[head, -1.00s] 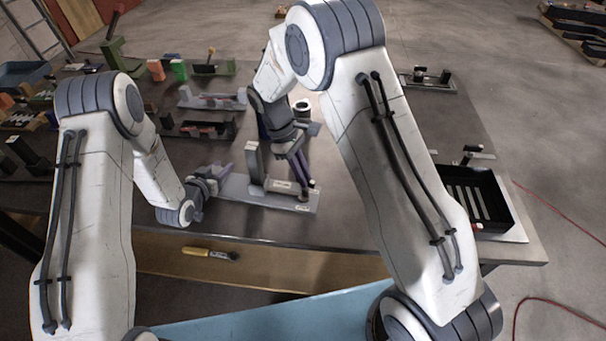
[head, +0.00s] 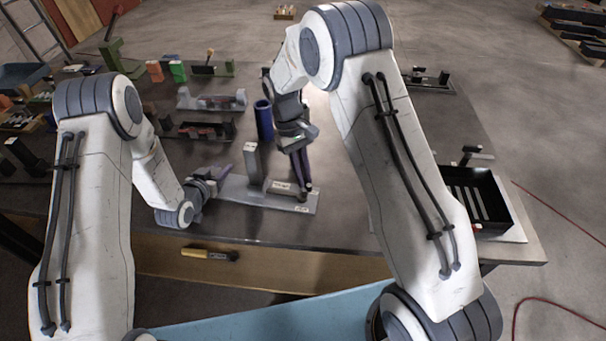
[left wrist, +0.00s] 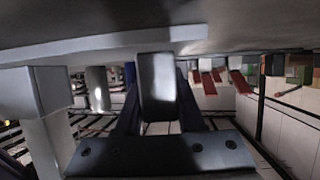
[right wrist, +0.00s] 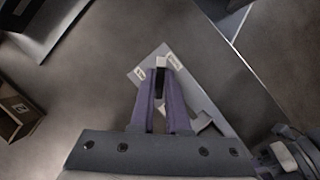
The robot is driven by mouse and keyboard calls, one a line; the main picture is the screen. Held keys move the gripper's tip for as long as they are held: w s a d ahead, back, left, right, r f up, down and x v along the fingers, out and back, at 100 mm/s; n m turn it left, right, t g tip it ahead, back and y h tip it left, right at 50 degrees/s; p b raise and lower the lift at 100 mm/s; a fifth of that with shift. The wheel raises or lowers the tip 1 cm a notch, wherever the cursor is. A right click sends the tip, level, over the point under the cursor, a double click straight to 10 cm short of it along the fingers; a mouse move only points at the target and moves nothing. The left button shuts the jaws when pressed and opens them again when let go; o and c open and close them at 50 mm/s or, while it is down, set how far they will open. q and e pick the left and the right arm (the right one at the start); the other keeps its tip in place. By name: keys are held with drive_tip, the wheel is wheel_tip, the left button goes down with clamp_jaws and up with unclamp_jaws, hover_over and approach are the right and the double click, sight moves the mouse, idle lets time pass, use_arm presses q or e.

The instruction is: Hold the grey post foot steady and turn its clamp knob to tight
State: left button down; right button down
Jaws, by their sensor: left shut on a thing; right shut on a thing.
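The grey post foot (head: 235,193) lies flat near the table's front edge, with an upright grey post (head: 252,162) and pale labels. My left gripper (head: 224,173) is at its left end. In the left wrist view, its fingers (left wrist: 160,95) are shut on a grey block-like part of the foot. My right gripper (head: 307,186) points down at the foot's right end. In the right wrist view, its purple fingers (right wrist: 162,85) close on the dark clamp knob (right wrist: 160,84), mostly hidden between them. I cannot read how tight the knob is.
A blue cylinder (head: 263,120) stands behind the foot. Grey fixtures (head: 212,101) stand at the back left, and a black slotted tray (head: 478,200) lies on the right. A yellow marker (head: 205,253) lies below the table's front edge.

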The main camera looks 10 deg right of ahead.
drive_tip(key=c, duration=0.9)
unclamp_jaws()
drive_tip(key=v, duration=1.2)
